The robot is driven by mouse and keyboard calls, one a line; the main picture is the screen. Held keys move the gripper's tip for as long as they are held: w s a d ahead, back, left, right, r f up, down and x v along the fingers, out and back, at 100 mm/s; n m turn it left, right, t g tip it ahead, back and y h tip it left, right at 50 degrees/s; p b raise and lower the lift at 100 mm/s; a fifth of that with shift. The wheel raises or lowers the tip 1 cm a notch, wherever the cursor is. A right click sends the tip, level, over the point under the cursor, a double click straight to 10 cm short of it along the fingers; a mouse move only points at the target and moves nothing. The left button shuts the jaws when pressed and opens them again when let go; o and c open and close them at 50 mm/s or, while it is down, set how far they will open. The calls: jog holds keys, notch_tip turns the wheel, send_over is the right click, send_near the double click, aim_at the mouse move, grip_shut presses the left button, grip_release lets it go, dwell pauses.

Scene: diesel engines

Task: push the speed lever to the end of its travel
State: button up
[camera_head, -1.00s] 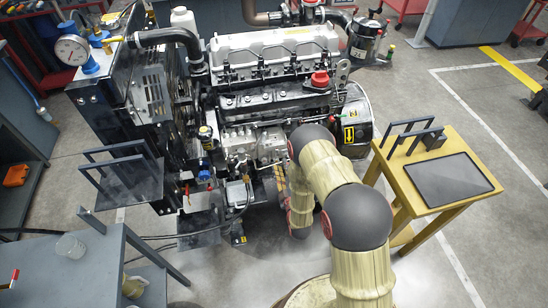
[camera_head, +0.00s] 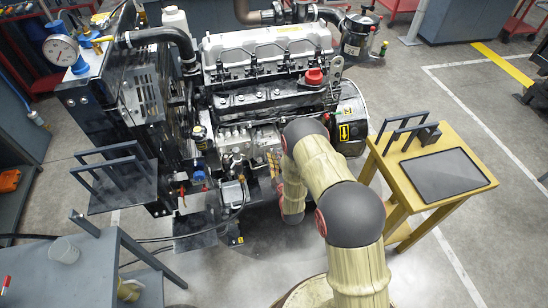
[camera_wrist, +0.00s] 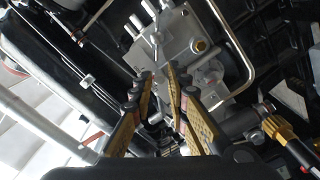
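My gripper (camera_wrist: 162,75) shows in the wrist view with its two yellow-and-black fingers apart and a narrow gap between the tips. The silver pump body (camera_wrist: 188,38) of the engine lies just beyond the fingertips. A thin grey lever-like part (camera_wrist: 155,42) stands on the pump's side, in line with the gap; I cannot tell for sure that it is the speed lever or whether a finger touches it. In the head view the pump (camera_head: 236,138) sits low on the near side of the engine (camera_head: 265,90). My arm hides part of that area.
A yellow stand (camera_head: 400,190) with a dark panel is right of my arm. A grey bench (camera_head: 90,270) is at lower left. Hoses and a brass fitting (camera_wrist: 278,128) lie close to the gripper.

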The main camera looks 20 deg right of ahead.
jog(key=shift+f, duration=0.1)
grip_shut()
dwell(0.3)
